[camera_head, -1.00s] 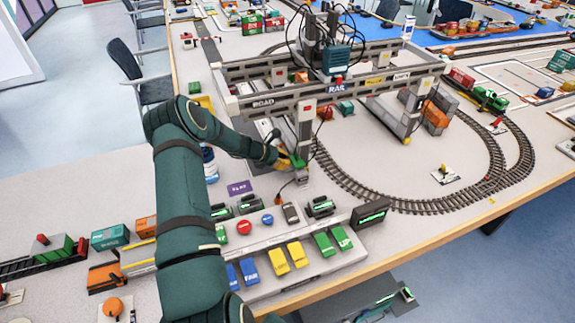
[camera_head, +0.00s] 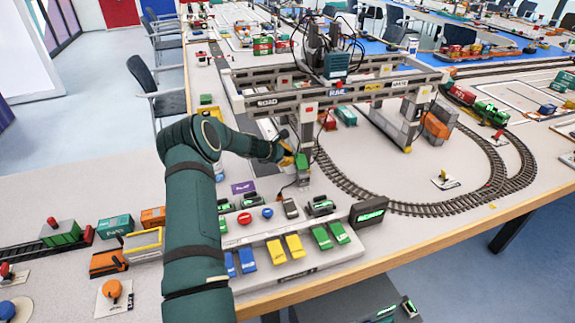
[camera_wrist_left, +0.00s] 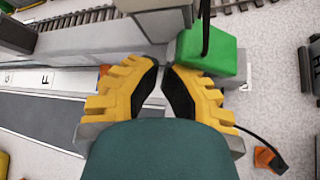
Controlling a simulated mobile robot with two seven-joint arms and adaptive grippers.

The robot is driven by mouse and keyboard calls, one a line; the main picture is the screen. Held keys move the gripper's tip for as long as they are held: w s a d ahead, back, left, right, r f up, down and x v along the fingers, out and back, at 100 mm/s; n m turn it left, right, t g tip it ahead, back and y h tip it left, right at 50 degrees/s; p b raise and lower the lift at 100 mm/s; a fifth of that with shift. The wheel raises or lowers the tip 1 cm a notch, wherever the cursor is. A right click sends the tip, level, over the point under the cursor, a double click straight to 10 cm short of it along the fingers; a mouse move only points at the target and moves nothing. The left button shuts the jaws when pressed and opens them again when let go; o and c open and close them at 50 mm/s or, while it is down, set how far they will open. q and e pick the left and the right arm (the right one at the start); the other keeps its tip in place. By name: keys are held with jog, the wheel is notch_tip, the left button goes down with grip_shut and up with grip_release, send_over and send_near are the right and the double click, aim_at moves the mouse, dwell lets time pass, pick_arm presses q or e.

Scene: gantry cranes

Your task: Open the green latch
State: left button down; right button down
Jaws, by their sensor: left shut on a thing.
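The green latch (camera_head: 301,161) is a small green block on the foot of the near gantry leg, behind the control panel. In the left wrist view, the green block (camera_wrist_left: 215,52) shows large, with a dark rod rising from it. My left gripper (camera_head: 289,157) has yellow fingers and reaches in from the left to the latch. In the wrist view, the fingertips (camera_wrist_left: 163,70) are close together at the block's left edge, with the right finger against it. Their exact contact is partly hidden. My right gripper is not in view.
The gantry crane (camera_head: 337,92) stands over the spot, its beams just above my left wrist. The control panel (camera_head: 290,268) with coloured switches lies in front. A curved track (camera_head: 420,207) runs to the right. Orange and grey containers (camera_head: 434,128) stand under the crane.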

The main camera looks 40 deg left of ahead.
pick_arm(q)
jog(key=shift+s+d+r, duration=0.2)
jog(key=shift+r, duration=0.4)
jog(key=shift+d+r, duration=0.2)
jog(key=shift+d, duration=0.1)
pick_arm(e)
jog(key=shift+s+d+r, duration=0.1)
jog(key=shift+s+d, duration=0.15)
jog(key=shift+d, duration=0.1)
pick_arm(q)
jog(key=shift+a, duration=0.1)
jog(key=shift+r+p, duration=0.65)
jog(key=shift+r, duration=0.15)
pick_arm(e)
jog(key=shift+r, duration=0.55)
pick_arm(q)
jog(key=shift+s, duration=0.1)
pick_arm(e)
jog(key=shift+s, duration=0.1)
